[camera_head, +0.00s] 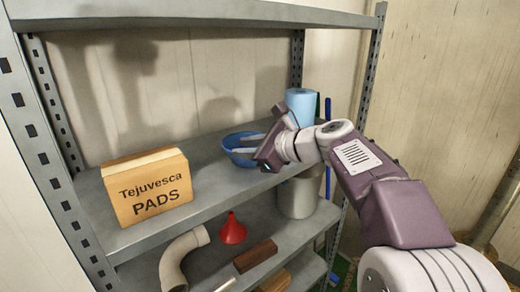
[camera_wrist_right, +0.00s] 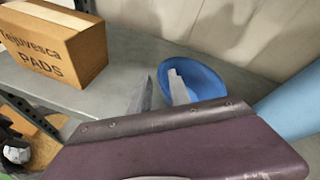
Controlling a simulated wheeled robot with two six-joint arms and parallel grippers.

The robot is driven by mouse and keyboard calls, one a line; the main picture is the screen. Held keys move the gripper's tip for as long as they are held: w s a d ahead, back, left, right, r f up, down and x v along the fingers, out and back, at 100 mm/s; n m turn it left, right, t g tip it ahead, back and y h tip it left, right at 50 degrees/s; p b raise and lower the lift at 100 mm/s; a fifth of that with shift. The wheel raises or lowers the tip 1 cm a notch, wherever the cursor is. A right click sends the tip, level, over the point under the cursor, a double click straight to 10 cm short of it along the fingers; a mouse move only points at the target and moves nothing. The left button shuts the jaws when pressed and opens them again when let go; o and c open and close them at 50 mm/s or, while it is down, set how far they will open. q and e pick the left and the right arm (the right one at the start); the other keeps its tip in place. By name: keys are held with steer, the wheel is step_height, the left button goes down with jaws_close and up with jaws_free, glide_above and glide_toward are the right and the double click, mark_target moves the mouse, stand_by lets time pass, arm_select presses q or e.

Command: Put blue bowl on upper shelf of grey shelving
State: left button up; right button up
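The blue bowl (camera_head: 240,160) stands upright on the shelf board that also bears the cardboard box. It shows in the right wrist view (camera_wrist_right: 206,84) too. My right gripper (camera_head: 248,144) is at the bowl from the right. In the right wrist view its two fingers (camera_wrist_right: 160,84) are apart, one over the bowl's inside and the other outside its near-left edge. Nothing is clamped between them; whether either touches the bowl I cannot tell. The grey shelving (camera_head: 190,15) shows a top board above the bowl and boards below it. My left gripper is not in view.
A cardboard box (camera_head: 150,187) marked "Tejuvesca PADS" stands left of the bowl, and a light blue cylinder (camera_head: 300,104) stands right of it. Below are a beige pipe (camera_head: 176,262), a red funnel (camera_head: 232,230), a brown block (camera_head: 256,254) and a pale container (camera_head: 297,198). Shelf between box and bowl is clear.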

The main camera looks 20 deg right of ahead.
steer(key=b+v, duration=0.1)
steer(key=v, duration=0.7)
steer(key=shift+s, duration=0.35)
steer(key=shift+d+r, duration=0.15)
